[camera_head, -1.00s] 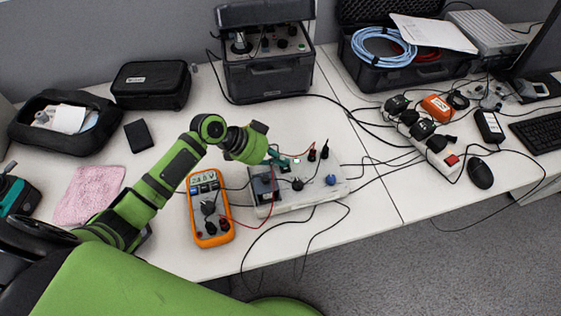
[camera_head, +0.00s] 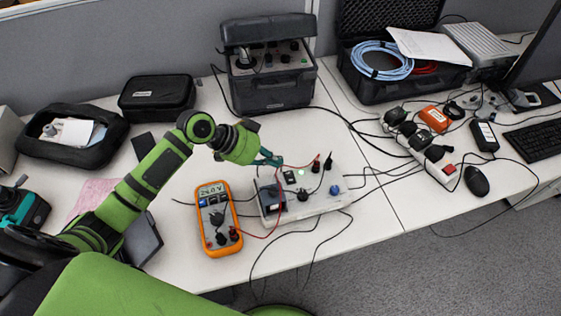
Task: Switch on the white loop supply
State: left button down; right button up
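The white loop supply (camera_head: 315,202) is a low white box with knobs, terminals and leads, right of the orange multimeter (camera_head: 219,222). A small green light (camera_head: 301,173) glows on its top, beside a small dark switch (camera_head: 289,176). The multimeter display reads about 24.0 V. My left gripper (camera_head: 271,158), with teal fingers, is at the supply's back left edge, just behind the switch. Its fingers look close together, but I cannot tell whether they are fully shut or touching the box. It holds nothing I can see. My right gripper is out of view.
A black case (camera_head: 270,92) with a control panel stands behind the supply. A power strip (camera_head: 436,172) with adapters lies to the right. Red and black leads trail around the supply and over the front edge. The bench between supply and power strip is mostly clear apart from cables.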

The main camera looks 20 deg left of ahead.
pick_arm(q)
jog(key=v, duration=0.5)
jog(key=shift+s+d+r+b, duration=0.15)
jog(key=shift+s+r+b, duration=0.2)
jog(key=shift+s, duration=0.15)
jog(key=shift+f, duration=0.1)
